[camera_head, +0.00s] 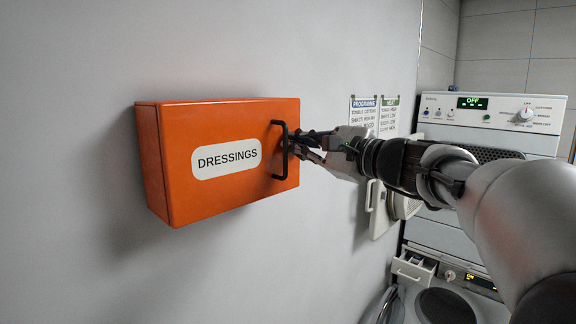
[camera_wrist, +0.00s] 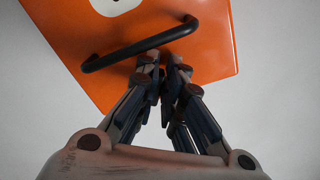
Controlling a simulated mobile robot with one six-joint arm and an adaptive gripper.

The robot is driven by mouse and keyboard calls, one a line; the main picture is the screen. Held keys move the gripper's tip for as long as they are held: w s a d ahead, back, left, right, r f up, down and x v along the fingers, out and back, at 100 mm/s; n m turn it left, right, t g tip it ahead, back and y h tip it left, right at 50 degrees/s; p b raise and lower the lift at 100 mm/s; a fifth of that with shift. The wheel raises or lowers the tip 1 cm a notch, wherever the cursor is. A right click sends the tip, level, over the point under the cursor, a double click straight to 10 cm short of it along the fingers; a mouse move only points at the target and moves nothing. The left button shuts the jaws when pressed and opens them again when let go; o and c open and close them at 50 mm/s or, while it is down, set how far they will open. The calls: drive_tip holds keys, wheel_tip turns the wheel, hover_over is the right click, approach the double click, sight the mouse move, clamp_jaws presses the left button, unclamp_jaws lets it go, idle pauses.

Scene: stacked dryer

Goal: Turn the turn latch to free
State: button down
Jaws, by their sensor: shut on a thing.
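An orange wall box (camera_head: 230,110) labelled DRESSINGS has a black bar handle (camera_head: 276,160) upright near the right edge of its front. The handle also shows in the wrist view (camera_wrist: 130,52), crossing the box face (camera_wrist: 90,30) at a slant. My gripper (camera_head: 293,145) reaches in from the right, to the box front just right of the handle. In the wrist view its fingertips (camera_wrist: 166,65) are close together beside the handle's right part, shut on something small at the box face. The turn latch is hidden by the fingers there; its angle cannot be seen. The box front looks closed.
Two printed notices (camera_head: 375,115) hang on the grey wall right of the box. A stacked dryer (camera_head: 485,125) with a display reading OFF stands at the right, above a front-loading machine (camera_head: 450,300). The wall left of and below the box is bare.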

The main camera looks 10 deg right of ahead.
drive_tip(key=shift+s+a+f+n+b, duration=0.1)
drive_tip(key=shift+f+n+b, duration=0.15)
drive_tip(key=shift+n+b, duration=1.55)
drive_tip(key=shift+a+f+n+b, duration=0.1)
drive_tip(key=shift+f+n+b, duration=0.1)
drive_tip(key=shift+n+b, duration=1.6)
drive_tip(key=c, duration=1.7)
unclamp_jaws()
drive_tip(key=shift+d, duration=0.1)
drive_tip(key=v, duration=1.2)
